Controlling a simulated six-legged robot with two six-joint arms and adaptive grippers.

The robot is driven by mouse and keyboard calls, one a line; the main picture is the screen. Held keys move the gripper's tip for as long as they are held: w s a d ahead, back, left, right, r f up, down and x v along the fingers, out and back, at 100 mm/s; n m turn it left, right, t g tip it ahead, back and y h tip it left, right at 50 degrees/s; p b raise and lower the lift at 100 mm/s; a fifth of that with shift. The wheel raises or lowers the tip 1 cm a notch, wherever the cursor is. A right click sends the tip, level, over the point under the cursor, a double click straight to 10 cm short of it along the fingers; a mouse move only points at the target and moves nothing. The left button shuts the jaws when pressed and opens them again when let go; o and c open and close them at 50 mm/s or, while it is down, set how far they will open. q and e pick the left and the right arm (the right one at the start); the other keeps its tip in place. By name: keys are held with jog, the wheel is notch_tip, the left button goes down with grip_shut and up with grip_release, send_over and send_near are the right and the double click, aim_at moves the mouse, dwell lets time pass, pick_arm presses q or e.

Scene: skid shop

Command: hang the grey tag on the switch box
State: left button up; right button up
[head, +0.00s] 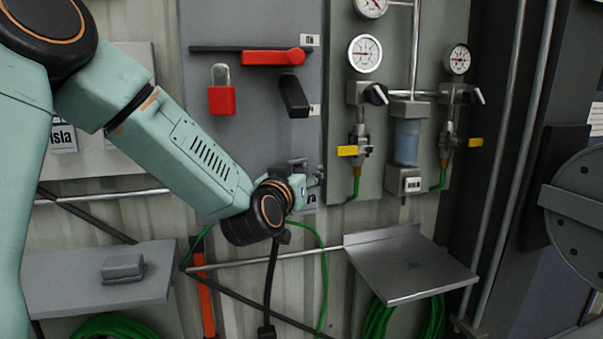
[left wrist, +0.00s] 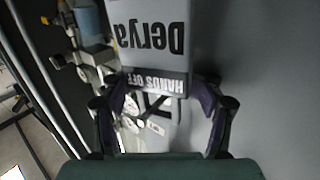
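The grey tag (left wrist: 152,38) reads "Derya" with a dark "HANDS OFF" band and shows upside down in the left wrist view. Part of a lettered tag shows beside my gripper in the head view (head: 309,197), mostly hidden. My left gripper (left wrist: 160,92) has its fingers apart, one on each side of the band; whether they press on the tag is not clear. In the head view my left gripper (head: 298,182) is at the lower right of the grey switch box (head: 250,135), close to a small metal fitting (head: 292,167). My right gripper is not in view.
The switch box carries a red handle (head: 270,57), a red padlock (head: 221,98) and a black lever (head: 293,96). A gauge panel (head: 385,185) with valves stands just right. Metal shelves are at lower right (head: 410,265) and lower left (head: 70,290). A black cable (head: 270,285) hangs below my wrist.

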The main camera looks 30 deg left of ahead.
pick_arm(q)
jog(key=o, duration=0.3)
jog(key=shift+d+r, duration=0.1)
jog(key=shift+s+d, duration=0.1)
jog(key=shift+s, duration=0.05)
jog(key=shift+s, duration=0.25)
jog(key=v, duration=0.7)
jog(key=shift+w, duration=0.15)
